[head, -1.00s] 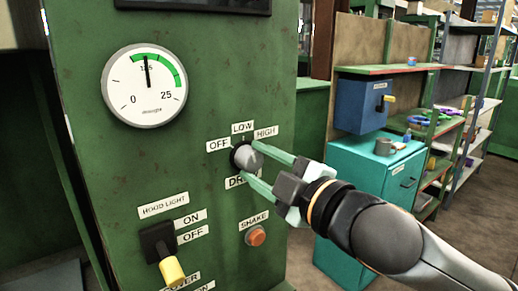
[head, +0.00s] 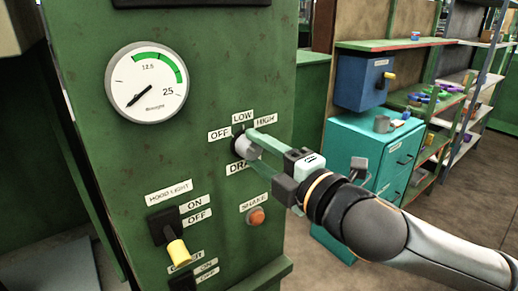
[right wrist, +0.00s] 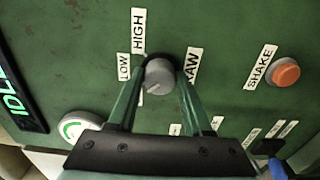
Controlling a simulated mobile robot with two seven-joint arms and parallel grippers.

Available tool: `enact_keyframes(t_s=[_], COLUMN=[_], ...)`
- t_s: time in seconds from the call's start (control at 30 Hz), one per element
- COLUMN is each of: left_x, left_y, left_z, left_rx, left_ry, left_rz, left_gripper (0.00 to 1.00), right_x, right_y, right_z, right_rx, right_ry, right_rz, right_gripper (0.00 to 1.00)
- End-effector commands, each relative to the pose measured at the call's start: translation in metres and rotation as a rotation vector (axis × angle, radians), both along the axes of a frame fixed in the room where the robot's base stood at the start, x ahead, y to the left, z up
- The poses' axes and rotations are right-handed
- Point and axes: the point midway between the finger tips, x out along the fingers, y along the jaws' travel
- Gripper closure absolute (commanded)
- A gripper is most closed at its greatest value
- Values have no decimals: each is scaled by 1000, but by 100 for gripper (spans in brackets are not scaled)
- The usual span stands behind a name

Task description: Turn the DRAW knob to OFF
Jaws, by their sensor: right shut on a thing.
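The DRAW knob (head: 246,148) is a round grey knob on a dark base on the green panel. Labels OFF (head: 219,134), LOW (head: 243,117) and HIGH (head: 265,120) stand around it, with the partly covered DRAW label (head: 238,168) below. My right gripper (head: 254,151) is shut on the knob, one green finger on each side. In the right wrist view the knob (right wrist: 159,76) sits between the fingertips, with a small mark on its face towards the lower left; its exact setting is hard to read. My left gripper is not in view.
A round gauge (head: 147,83) above left has its needle at the low end. The orange SHAKE button (head: 256,217) is below the knob. A yellow-handled HOOD LIGHT switch (head: 178,252) is at lower left. A teal cabinet (head: 366,160) and shelves stand to the right.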

Motion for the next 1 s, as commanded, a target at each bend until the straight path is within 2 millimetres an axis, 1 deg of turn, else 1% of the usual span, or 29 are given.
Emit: enact_keyframes(t_s=[0.3,0.33,0.57,0.6,1.0], left_x=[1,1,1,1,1], left_y=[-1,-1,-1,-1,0], left_z=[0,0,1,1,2], left_rx=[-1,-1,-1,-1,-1], left_ry=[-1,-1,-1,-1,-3], left_rz=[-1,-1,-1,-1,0], left_gripper=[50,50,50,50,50], right_x=[0,0,0,0,2], right_y=[0,0,0,0,-1], right_z=[0,0,0,0,0], right_rx=[-4,-4,-2,-2,-1], right_ry=[-3,-3,-2,-2,-1], right_rz=[-1,-1,-1,-1,-1], right_gripper=[100,48,22,20,20])
